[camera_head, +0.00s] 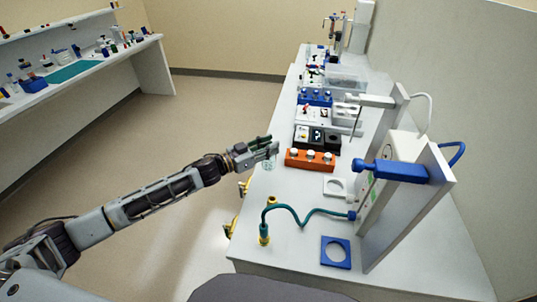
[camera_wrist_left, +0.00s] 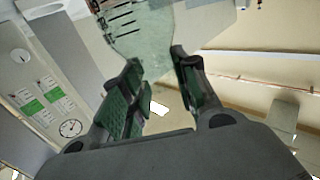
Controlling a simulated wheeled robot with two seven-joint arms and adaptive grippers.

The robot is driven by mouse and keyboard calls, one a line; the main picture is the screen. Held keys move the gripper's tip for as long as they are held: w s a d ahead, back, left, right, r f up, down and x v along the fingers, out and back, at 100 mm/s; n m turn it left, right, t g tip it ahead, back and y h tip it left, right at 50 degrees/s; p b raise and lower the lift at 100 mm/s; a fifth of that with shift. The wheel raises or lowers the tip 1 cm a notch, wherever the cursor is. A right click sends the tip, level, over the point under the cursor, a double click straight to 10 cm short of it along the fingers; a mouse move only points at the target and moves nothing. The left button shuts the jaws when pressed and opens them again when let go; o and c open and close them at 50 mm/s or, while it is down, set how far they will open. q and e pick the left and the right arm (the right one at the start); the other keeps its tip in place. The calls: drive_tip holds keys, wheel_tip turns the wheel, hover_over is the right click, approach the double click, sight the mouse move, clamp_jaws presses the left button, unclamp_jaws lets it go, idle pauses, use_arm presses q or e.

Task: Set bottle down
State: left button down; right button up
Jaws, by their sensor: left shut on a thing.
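My left gripper (camera_head: 271,147) reaches in from the left and is shut on a clear bottle (camera_head: 270,164). The bottle hangs below the fingers, near the left edge of the white bench (camera_head: 295,200). I cannot tell how high its base is above the bench top. In the left wrist view the see-through bottle (camera_wrist_left: 160,28) lies between the green-padded fingers of the left gripper (camera_wrist_left: 157,66). A white plate with a round hole (camera_head: 335,187) and a blue plate with a round hole (camera_head: 327,262) lie on the bench, both empty. My right gripper is not in view.
An orange rack (camera_head: 310,166) with white-topped vials stands just right of the bottle. A teal hose (camera_head: 290,208) curves across the bench front. A stand with a blue cylinder (camera_head: 398,171) rises at right. More racks line the back. Bare bench shows left of the white plate.

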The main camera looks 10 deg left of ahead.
use_arm(q)
drive_tip(key=shift+f, duration=0.35)
wheel_tip(320, 180, down, 2)
drive_tip(key=shift+f, duration=0.6)
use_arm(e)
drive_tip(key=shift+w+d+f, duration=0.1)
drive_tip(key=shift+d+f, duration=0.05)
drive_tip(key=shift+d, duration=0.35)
use_arm(q)
drive_tip(key=c, duration=1.3)
unclamp_jaws()
drive_tip(key=shift+o, duration=1)
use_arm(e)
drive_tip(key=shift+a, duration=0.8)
use_arm(q)
drive_tip(key=shift+s+a, duration=0.1)
